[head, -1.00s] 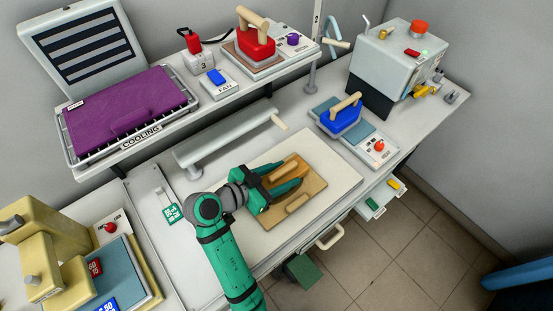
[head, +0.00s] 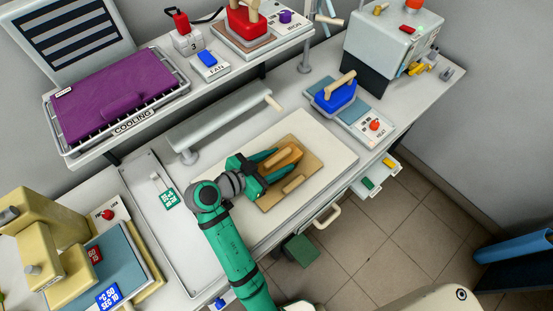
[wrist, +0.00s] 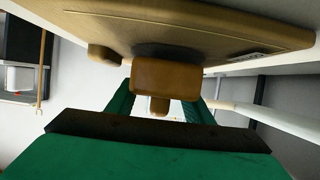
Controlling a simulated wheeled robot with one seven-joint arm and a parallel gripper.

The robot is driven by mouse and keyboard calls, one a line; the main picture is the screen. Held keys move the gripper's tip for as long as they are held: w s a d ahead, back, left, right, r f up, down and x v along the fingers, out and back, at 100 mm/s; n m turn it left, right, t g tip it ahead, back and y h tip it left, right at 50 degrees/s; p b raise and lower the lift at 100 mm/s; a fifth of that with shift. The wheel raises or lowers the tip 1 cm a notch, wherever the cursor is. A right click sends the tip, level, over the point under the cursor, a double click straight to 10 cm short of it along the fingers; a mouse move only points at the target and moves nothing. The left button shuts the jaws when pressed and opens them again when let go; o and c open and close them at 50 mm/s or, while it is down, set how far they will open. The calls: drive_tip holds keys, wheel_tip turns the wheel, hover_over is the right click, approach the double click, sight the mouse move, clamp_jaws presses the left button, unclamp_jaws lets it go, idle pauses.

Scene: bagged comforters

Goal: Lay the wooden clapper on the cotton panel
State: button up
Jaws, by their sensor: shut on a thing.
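The wooden clapper (head: 286,157) is an orange-brown block between the fingers of my gripper (head: 283,163). My gripper is shut on it, and the fingers hide part of it. In the wrist view the clapper (wrist: 166,76) shows end-on, close to a tan board (wrist: 200,28) with a dark shadow between them; I cannot tell whether they touch. In the head view this tan board (head: 270,201) lies on a wide cream panel (head: 333,148). I cannot tell which of the two is the cotton panel.
A grey roller-like bar (head: 220,122) lies behind. A blue iron (head: 336,94) stands at the back right. The cream panel's right part is clear.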

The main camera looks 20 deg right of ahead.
sight(264, 166)
drive_tip(key=shift+f, duration=0.5)
idle(0.6)
drive_tip(key=o, duration=2.1)
drive_tip(key=shift+f, duration=0.1)
drive_tip(key=shift+a, duration=0.1)
drive_tip(key=shift+s+a+r, duration=0.25)
drive_tip(key=shift+a+r, duration=0.4)
drive_tip(key=shift+a, duration=0.05)
drive_tip(key=shift+s+a+r, duration=0.25)
drive_tip(key=shift+a+r, duration=0.45)
drive_tip(key=shift+a, duration=0.05)
drive_tip(key=shift+s+a+r, duration=0.25)
drive_tip(key=shift+a+r, duration=0.4)
drive_tip(key=shift+a, duration=0.05)
drive_tip(key=v, duration=1)
drive_tip(key=shift+a+r, duration=0.15)
drive_tip(key=shift+a, duration=0.2)
